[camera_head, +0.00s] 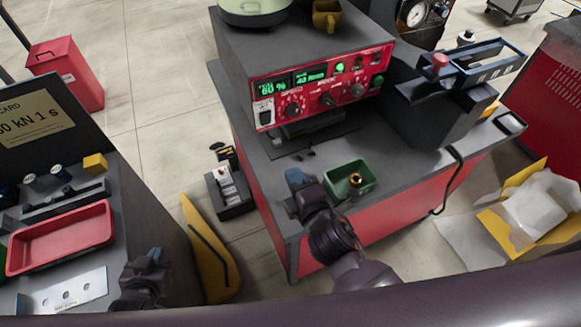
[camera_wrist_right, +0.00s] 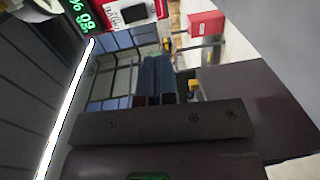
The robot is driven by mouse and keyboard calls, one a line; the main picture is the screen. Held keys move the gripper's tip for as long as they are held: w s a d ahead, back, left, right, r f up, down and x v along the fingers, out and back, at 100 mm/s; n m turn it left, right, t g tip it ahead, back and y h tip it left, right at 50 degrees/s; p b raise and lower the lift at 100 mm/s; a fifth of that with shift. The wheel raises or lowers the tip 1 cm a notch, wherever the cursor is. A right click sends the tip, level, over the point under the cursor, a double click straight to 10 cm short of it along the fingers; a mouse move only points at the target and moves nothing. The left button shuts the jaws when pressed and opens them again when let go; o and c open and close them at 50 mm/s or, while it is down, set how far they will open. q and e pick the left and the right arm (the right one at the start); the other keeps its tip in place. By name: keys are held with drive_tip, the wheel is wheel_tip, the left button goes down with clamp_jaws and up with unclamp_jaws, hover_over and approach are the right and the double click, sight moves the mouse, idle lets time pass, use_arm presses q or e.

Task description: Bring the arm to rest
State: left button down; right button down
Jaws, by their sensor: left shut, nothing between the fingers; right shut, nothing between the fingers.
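My right gripper (camera_head: 297,182) is shut and empty in the head view. It is over the front left part of the grey bench, just left of a green tray (camera_head: 351,192). In the right wrist view its blue fingers (camera_wrist_right: 156,82) are together with nothing between them. My left gripper (camera_head: 152,258) is shut and empty at the lower left, beside the left bench and near a white plate with holes (camera_head: 62,294). My right arm covers part of the front edge of the grey bench.
The feeder's red control panel (camera_head: 320,88) stands behind the green tray, which holds a copper-coloured ring (camera_head: 355,180). A red tray (camera_head: 60,240) lies on the left bench. A yellow piece (camera_head: 208,255) stands on the floor between benches. An open yellow box (camera_head: 525,205) is at right.

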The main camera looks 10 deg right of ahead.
drive_tip(key=shift+s, duration=0.1)
idle(0.6)
drive_tip(key=d+f+m+h, duration=0.1)
drive_tip(key=d+m, duration=0.2)
drive_tip(key=m, duration=0.2)
drive_tip(key=s+d+f+m+g+h, duration=0.1)
drive_tip(key=d+f+m, duration=0.1)
drive_tip(key=d+m, duration=0.2)
drive_tip(key=d+f+m+g+h, duration=0.1)
drive_tip(key=d+f+m, duration=0.1)
drive_tip(key=d+m, duration=0.2)
drive_tip(key=shift+s+d+m, duration=0.1)
drive_tip(key=shift+s+m, duration=0.1)
drive_tip(key=shift+m, duration=0.55)
drive_tip(key=shift+s+m, duration=0.2)
drive_tip(key=shift+m, duration=0.55)
drive_tip(key=s+d+f+m+g+h, duration=0.2)
drive_tip(key=s+d+f+m, duration=0.2)
drive_tip(key=s+d, duration=0.5)
wheel_tip(320, 180, down, 2)
drive_tip(key=shift+s+d+m, duration=0.25)
drive_tip(key=shift+d+m, duration=0.05)
drive_tip(key=shift+d, duration=0.9)
